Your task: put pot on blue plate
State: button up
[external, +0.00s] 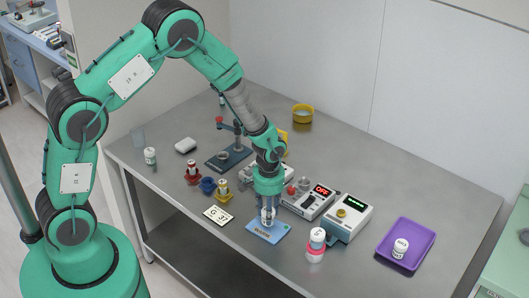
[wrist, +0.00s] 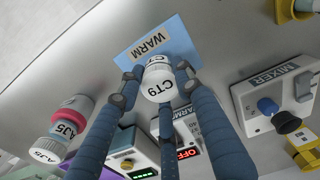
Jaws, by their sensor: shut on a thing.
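A white pot (external: 267,221) with a round lid marked CT9 is held between the fingers of my gripper (external: 267,209). In the wrist view the pot (wrist: 159,90) sits between the blue-grey fingers of my gripper (wrist: 157,82), which are closed around it. The blue plate (external: 280,229) lies flat on the table near its front edge, directly beneath the pot. In the wrist view the plate, marked WARM (wrist: 143,42), shows behind the pot. The fingers partly hide the pot, and I cannot tell whether its base touches the plate.
A white and pink pot marked AJ5 (external: 316,243) stands right of the plate. A device reading OFF (external: 307,201) and a green-display device (external: 347,215) stand behind. A purple tray (external: 423,244) holds another white pot (external: 400,248). A G-marked card (external: 218,215) lies left.

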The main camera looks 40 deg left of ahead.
jog(key=shift+f, duration=0.8)
jog(key=shift+f, duration=0.15)
jog(key=o, duration=1.2)
jog(key=shift+c, duration=0.2)
notch_tip(320, 180, up, 12)
jog(key=shift+d+r, duration=0.1)
jog(key=shift+r, duration=0.1)
